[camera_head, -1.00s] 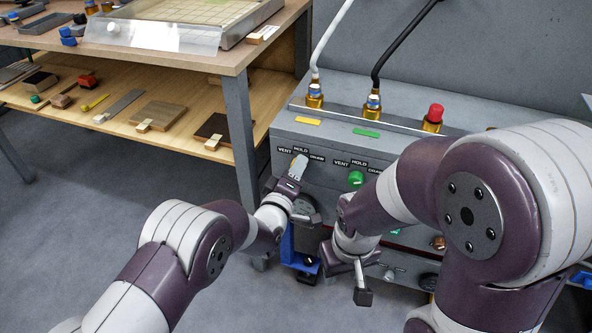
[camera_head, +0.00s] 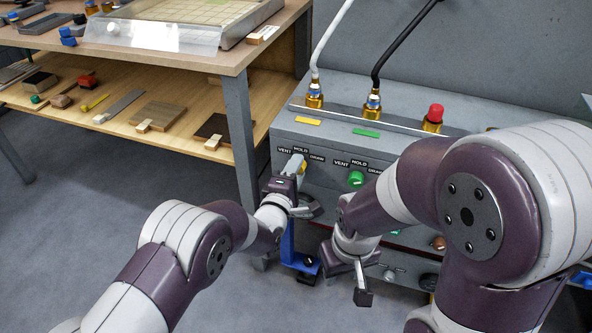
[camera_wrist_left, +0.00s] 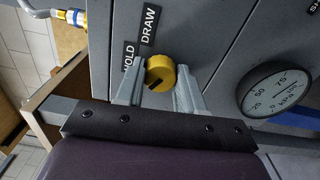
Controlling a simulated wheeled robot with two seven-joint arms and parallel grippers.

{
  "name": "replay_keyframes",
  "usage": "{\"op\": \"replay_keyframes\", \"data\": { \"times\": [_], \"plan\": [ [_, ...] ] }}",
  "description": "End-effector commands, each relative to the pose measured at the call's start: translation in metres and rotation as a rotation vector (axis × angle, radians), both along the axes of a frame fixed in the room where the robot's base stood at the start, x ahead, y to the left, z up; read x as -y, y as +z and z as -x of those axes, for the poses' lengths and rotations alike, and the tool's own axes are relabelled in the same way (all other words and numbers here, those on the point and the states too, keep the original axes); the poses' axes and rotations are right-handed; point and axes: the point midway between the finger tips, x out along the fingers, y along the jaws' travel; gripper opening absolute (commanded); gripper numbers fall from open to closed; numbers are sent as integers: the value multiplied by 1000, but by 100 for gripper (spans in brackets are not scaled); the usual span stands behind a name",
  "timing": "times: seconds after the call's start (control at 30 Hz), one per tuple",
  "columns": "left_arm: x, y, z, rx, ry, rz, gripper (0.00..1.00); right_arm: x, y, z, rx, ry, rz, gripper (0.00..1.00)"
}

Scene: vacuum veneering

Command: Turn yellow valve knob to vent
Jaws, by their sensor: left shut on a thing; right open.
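The yellow valve knob (camera_wrist_left: 160,74) sits on the grey front panel of the machine, beside the HOLD and DRAW labels. A dark mark shows on its face, toward the lower left in the left wrist view. My left gripper (camera_wrist_left: 158,90) is shut on the knob, one finger on each side. In the head view, the left gripper (camera_head: 297,164) covers much of the knob (camera_head: 303,168), under the VENT, HOLD and DRAW labels. My right gripper (camera_head: 363,284) is open and empty, pointing down in front of the panel's lower part.
A green knob (camera_head: 356,178) with the same labels is to the right. A dial gauge (camera_wrist_left: 277,89) is near the yellow knob. A red button (camera_head: 433,113) and hose fittings (camera_head: 315,95) top the machine. A wooden workbench (camera_head: 235,58) stands close on the left.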

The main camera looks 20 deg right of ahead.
Motion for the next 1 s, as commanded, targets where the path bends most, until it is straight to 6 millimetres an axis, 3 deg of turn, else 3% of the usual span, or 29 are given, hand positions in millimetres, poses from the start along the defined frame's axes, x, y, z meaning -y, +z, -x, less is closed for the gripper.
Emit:
{"op": "replay_keyframes", "data": {
  "times": [0.3, 0.33, 0.4, 0.73, 1.0],
  "plan": [
    [-1, -3, 1, -6, 1, -2, 7, 0, 0, 0, 0, 0, 0, 43],
    [-1, -3, 1, -6, 1, -2, 47, 0, 0, 0, 0, 0, 0, 43],
    [0, -2, 1, -5, 1, -2, 63, 0, 0, 0, 0, 0, 0, 43],
    [-3, 1, 5, -3, 1, -1, 63, 0, 3, 0, 0, 0, 0, 43],
    [-40, 3, 60, -6, 0, -3, 63, 0, 28, 0, 0, 0, 0, 43]
  ]
}}
